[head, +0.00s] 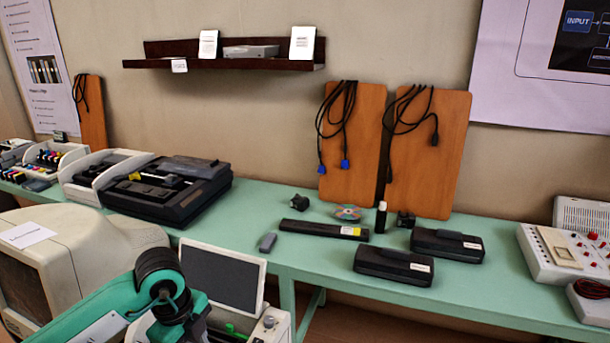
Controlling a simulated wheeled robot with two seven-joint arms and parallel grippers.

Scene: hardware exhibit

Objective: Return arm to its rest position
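A teal and black jointed arm section (160,287) shows at the bottom left of the head view, in front of a beige monitor and a small screen unit. It looks like part of my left arm. Its black round joint is uppermost, and the rest runs out of the bottom of the picture. No gripper fingers show on it. My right arm and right gripper are not in the picture.
A long green table (300,257) runs along the wall. It bears a black printer-like machine (165,188), two black cases (393,265), a dark bar (324,229) and a white device (570,255). A beige monitor (80,255) and a screen unit (222,278) stand in front.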

